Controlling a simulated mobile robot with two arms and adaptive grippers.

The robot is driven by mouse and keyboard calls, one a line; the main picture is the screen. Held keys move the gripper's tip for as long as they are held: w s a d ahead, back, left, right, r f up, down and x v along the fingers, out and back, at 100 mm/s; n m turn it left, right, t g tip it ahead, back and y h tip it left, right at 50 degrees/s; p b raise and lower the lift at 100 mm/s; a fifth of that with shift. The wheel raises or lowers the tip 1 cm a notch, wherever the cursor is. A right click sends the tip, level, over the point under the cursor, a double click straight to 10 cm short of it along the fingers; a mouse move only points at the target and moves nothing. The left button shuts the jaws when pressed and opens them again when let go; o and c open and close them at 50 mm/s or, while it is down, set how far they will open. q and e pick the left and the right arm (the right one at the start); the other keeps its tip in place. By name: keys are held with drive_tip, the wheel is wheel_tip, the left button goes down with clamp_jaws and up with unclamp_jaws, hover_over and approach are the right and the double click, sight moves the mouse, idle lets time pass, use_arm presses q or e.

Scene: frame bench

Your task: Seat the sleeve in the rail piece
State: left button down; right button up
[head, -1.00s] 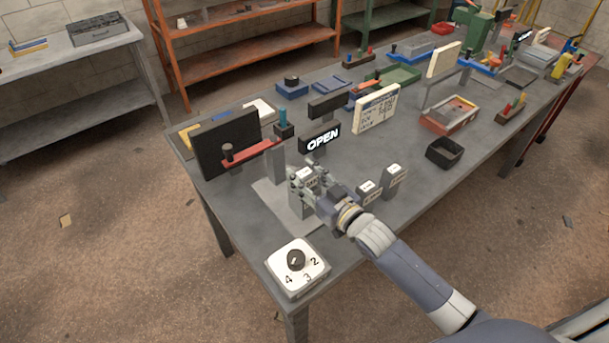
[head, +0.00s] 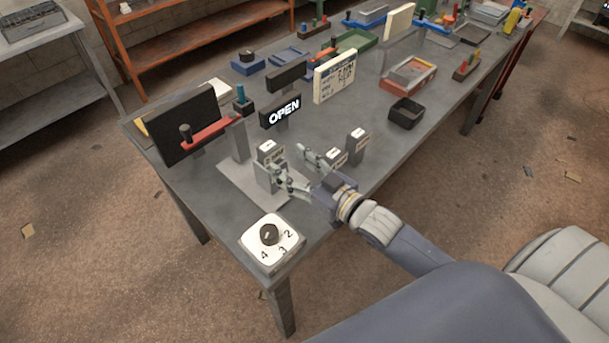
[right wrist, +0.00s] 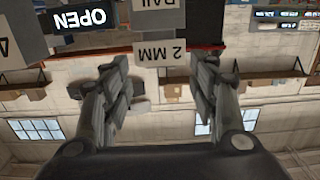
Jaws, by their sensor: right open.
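A grey block (head: 264,177) with white labels stands upright on a flat grey plate (head: 235,187), near a taller grey post (head: 239,142). In the right wrist view its labels (right wrist: 160,52) read "RAIL" and "2 MM", upside down. My right gripper (head: 289,160) is open, its fingers spread just in front of this block. The wrist view shows a gap between the fingers (right wrist: 165,72), with nothing gripped. One finger partly overlaps the block in the head view. I cannot tell which part is the sleeve, or whether it sits inside the block. My left gripper is out of view.
Two more labelled blocks (head: 358,142) (head: 337,158) stand right of the gripper. A white dial box (head: 270,240) sits at the table's near corner. Behind are an "OPEN" sign (head: 281,111), a red bar (head: 209,131) and a dark panel (head: 180,125). A black bin (head: 406,113) stands right.

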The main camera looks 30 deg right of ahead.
drive_tip(key=shift+v, duration=1.85)
drive_tip(key=shift+s, duration=0.1)
